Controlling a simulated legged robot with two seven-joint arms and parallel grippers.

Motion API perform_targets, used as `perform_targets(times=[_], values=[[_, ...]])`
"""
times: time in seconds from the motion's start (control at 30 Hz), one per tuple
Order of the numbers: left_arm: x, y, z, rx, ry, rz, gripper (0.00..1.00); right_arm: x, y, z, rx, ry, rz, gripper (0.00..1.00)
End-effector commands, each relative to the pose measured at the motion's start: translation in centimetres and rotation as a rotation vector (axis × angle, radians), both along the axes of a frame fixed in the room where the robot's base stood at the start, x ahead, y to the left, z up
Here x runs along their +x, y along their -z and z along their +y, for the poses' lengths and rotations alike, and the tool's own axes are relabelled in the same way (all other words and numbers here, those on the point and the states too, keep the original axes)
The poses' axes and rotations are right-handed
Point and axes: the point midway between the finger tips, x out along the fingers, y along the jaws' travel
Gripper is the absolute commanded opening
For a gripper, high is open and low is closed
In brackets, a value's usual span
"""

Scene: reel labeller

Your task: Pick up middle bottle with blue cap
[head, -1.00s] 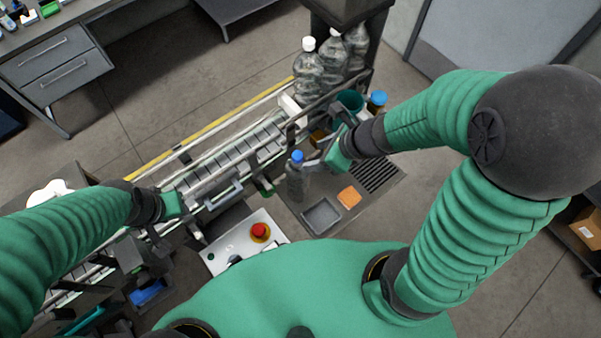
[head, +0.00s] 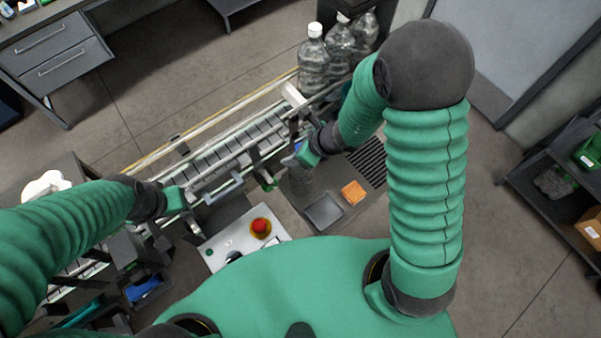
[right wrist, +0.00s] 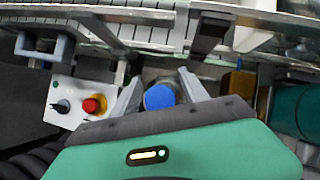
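A clear bottle (head: 301,181) stands upright on the dark tray beside the conveyor, partly covered by my right gripper (head: 297,160) in the head view. Its blue cap (right wrist: 159,97) shows in the right wrist view between the two fingers of my right gripper (right wrist: 160,92). The fingers are apart, one on each side of the cap, with small gaps beside it. Whether they touch the bottle's body below is hidden. My left gripper (head: 178,202) is over the conveyor at the left, away from the bottle; its fingers are too small to read.
The conveyor (head: 222,152) runs behind the bottle. Several white-capped bottles (head: 313,62) stand at its far end. A control box with a red button (head: 260,226) is at front left. An orange block (head: 353,192) and a grey dish (head: 323,211) are near the bottle.

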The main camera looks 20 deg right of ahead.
Motion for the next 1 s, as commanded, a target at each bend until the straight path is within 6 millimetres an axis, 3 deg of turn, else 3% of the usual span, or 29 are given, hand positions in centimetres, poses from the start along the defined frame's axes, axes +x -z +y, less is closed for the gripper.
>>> perform_targets(times=[0.03,0.37,1.0], values=[[0.01,0.01,0.00,0.000,0.000,0.000,0.36,0.00,-0.01,-0.01,0.000,0.000,0.000,0.44],[0.01,0.01,0.00,0.000,0.000,0.000,0.36,-0.13,-0.12,-0.04,0.000,0.001,-0.001,0.01],[0.01,-0.02,0.00,0.000,0.000,0.000,0.36,-0.03,-0.21,0.01,0.002,0.000,-0.004,0.00]])
